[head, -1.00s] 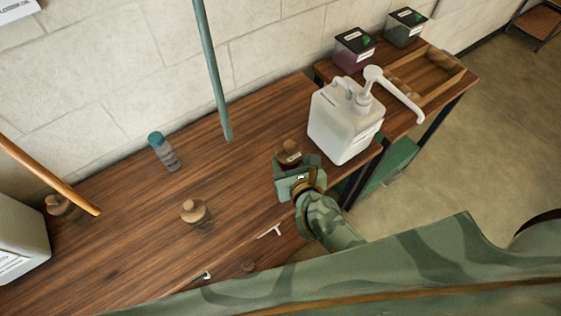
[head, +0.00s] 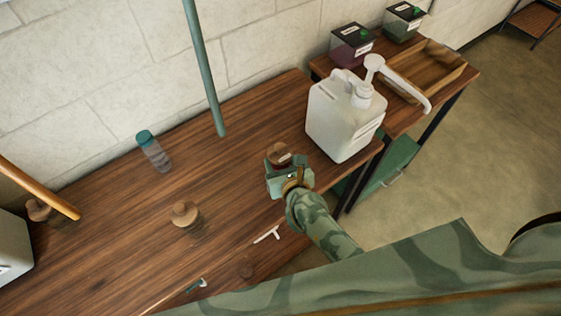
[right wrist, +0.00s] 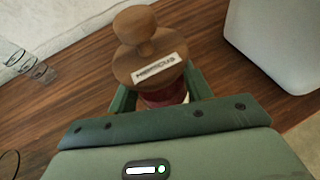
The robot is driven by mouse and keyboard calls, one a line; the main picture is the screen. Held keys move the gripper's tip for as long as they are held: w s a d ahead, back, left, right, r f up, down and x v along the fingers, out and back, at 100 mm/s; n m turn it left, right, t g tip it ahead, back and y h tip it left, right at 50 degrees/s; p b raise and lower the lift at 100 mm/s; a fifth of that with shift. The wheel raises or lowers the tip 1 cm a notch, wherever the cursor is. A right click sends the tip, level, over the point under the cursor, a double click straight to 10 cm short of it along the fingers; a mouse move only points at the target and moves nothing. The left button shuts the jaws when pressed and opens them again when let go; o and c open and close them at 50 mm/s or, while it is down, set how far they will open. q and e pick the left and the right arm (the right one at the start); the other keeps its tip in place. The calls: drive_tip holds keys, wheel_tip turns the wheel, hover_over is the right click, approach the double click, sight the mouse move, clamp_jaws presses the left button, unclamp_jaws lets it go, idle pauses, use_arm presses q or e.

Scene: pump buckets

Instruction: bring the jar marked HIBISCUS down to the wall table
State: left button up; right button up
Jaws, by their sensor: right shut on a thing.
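The jar marked HIBISCUS (right wrist: 150,55) has a knobbed wooden lid with a white label and a dark red body. My right gripper (right wrist: 160,97) is shut on its body, one finger on each side. In the head view the jar's lid (head: 278,154) shows just beyond the right gripper (head: 290,178), over the right part of the wooden table (head: 110,215). I cannot tell whether the jar touches the tabletop. My left gripper is not in view.
A white pump canister (head: 345,118) stands right of the jar. Another wooden-lidded jar (head: 185,214) and a teal-capped bottle (head: 153,151) stand left. A side table holds a wooden tray (head: 462,68) and dark-lidded boxes (head: 351,45). A teal pole (head: 203,65) rises behind.

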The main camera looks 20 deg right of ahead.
drive_tip(key=o, duration=1.2)
drive_tip(key=shift+s+r, duration=0.2)
drive_tip(key=shift+s, duration=0.1)
drive_tip(key=p+v, duration=0.2)
drive_tip(key=v, duration=0.9)
drive_tip(key=shift+s+r, duration=0.1)
drive_tip(key=shift+s, duration=0.05)
